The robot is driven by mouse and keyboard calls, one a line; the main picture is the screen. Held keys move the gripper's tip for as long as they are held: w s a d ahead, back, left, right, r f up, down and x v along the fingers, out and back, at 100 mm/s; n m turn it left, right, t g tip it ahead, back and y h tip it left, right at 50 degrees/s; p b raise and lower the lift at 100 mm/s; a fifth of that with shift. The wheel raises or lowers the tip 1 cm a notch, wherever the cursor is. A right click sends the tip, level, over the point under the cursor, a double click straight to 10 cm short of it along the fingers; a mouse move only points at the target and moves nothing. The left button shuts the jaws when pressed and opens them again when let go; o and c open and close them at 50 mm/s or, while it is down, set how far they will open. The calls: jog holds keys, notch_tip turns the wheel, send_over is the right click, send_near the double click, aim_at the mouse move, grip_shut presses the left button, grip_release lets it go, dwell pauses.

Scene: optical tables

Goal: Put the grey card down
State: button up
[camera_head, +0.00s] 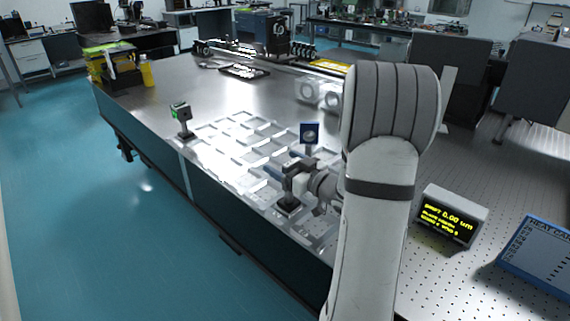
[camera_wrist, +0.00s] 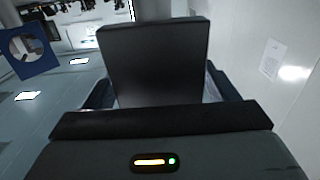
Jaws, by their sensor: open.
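The grey card (camera_wrist: 155,62) is a dark, upright square plate in the middle of the wrist view, directly in front of my gripper (camera_wrist: 160,95). My gripper's fingers are open and show on either side of the card's lower part; whether either touches it cannot be told. In the head view, my gripper (camera_head: 289,178) is low over the front part of the optical table, above a small black base (camera_head: 288,207) that appears to stand on the table. The card's face cannot be made out in the head view, where my gripper and arm cover that area.
A blue square plate with a round opening (camera_head: 310,132) stands just behind my gripper and shows in the wrist view (camera_wrist: 28,50). A display box (camera_head: 452,215) and blue board (camera_head: 538,256) are at right.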

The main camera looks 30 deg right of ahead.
jog(key=v, duration=1.2)
